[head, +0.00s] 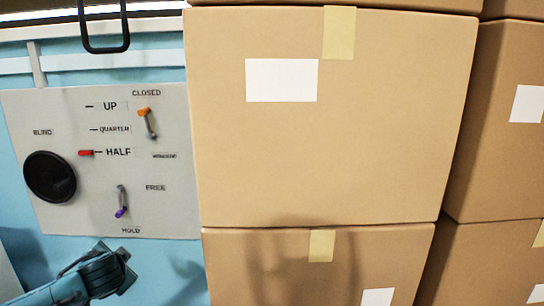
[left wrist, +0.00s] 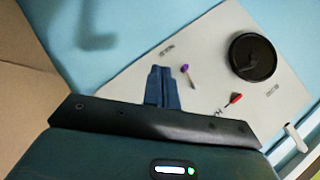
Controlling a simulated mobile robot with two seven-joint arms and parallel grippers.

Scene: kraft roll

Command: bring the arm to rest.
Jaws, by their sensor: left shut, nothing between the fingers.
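My left gripper (head: 122,254) is low in the head view, below the grey control panel (head: 70,215). In the left wrist view its two fingers (left wrist: 162,84) are together with nothing between them, apart from the panel's levers. On the panel, the purple-tipped lever (head: 121,205) points down towards HOLD. The orange-tipped lever (head: 147,120) has its tip up, below CLOSED. The red pointer (head: 86,153) is level with HALF, right of the round black knob (head: 50,177). The purple lever (left wrist: 186,69) and black knob (left wrist: 252,57) also show in the left wrist view. My right gripper is not in view.
Stacked cardboard boxes (head: 330,150) with white labels and tape fill the middle and right of the head view, close beside the panel. A black handle (head: 105,48) hangs above the panel on the light-blue wall (head: 150,75).

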